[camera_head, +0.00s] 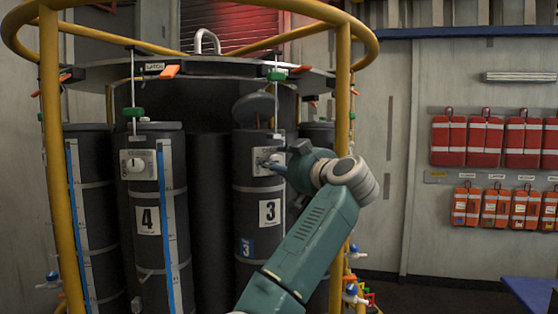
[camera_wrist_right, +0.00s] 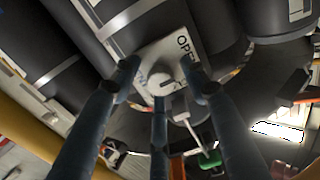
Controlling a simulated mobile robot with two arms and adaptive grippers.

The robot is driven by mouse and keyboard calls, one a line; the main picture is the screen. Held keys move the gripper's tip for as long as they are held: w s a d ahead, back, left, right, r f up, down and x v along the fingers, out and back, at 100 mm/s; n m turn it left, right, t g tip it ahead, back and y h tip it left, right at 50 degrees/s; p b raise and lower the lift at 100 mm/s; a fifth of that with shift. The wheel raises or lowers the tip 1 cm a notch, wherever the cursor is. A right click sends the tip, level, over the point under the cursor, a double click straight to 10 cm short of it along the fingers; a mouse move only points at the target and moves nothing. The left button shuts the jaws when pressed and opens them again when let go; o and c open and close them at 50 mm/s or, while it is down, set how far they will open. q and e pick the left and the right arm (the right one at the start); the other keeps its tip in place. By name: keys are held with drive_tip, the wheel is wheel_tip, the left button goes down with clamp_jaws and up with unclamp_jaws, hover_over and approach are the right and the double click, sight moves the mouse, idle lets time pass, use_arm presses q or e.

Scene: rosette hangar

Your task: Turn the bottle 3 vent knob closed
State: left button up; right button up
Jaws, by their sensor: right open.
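Bottle 3 (camera_head: 258,195) is a black cylinder with a white "3" label, in the right part of the round rack in the head view. Its vent knob sits on a pale plate near the top, mostly covered by my right gripper (camera_head: 272,161). In the right wrist view the light grey vent knob (camera_wrist_right: 162,84) shows on its plate (camera_wrist_right: 178,47), with "OPEN" lettering partly visible. The open fingers of my right gripper (camera_wrist_right: 160,82) are spread around the knob. I cannot tell whether they touch it. My left gripper is out of view.
Bottle 4 (camera_head: 146,258) with its own knob (camera_head: 135,165) stands to the left. A yellow tube frame (camera_head: 342,110) surrounds the bottles, close to my right arm. Red pouches (camera_head: 448,141) hang on the right wall. A blue surface (camera_head: 530,291) is at lower right.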

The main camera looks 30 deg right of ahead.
clamp_jaws()
drive_tip(key=shift+f, duration=0.1)
drive_tip(key=shift+f+m+b, duration=0.1)
drive_tip(key=shift+m+b, duration=0.2)
drive_tip(key=shift+b, duration=0.05)
drive_tip(key=shift+a+m+b, duration=0.1)
drive_tip(key=shift+m+b, duration=1.15)
drive_tip(key=shift+m, duration=7.45)
